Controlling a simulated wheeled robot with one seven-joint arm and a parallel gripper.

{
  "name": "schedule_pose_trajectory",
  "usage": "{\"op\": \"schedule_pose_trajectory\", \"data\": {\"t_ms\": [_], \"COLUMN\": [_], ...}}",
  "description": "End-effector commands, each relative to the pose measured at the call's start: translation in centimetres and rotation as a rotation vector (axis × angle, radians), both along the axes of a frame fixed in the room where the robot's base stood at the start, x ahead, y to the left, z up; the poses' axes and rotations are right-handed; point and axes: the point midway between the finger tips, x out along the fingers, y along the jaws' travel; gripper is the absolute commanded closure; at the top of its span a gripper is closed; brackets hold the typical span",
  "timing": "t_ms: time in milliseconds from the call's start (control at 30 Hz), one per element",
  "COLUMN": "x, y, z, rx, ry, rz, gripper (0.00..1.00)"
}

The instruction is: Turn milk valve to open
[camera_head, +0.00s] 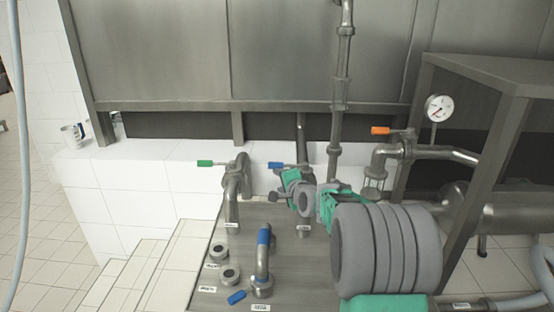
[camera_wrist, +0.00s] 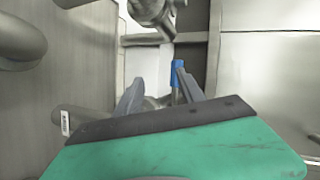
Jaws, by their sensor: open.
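The valve with a blue lever (camera_head: 275,165) stands in the middle of the counter, its pipe partly hidden behind my arm. Its label is too small to read, so I cannot confirm it is the milk valve. My gripper (camera_wrist: 158,88) is open and close to this valve. In the wrist view the blue lever (camera_wrist: 176,76) shows near the tip of the right finger; I cannot tell whether they touch. The left finger stands clear of the lever. In the head view my green and grey wrist hides most of the fingers.
Another pipe with a blue lever (camera_head: 237,297) stands in front. A mug (camera_head: 72,135) sits on the white tiled ledge.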

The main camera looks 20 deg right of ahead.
Motion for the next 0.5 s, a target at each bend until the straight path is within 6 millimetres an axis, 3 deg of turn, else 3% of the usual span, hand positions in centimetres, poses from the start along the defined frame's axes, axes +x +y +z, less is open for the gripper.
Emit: {"op": "schedule_pose_trajectory", "data": {"t_ms": [33, 133, 267, 500], "x": [1.5, 3.1, 4.2, 8.5], "y": [-0.9, -1.6, -1.4, -1.4], "z": [0.2, 0.9, 1.0, 0.1], "rx": [0.092, 0.211, 0.215, 0.212], "ry": [-0.066, -0.153, -0.156, -0.152], "rz": [-0.032, -0.063, -0.061, -0.062], "gripper": [0.54, 0.54, 0.54, 0.54]}}
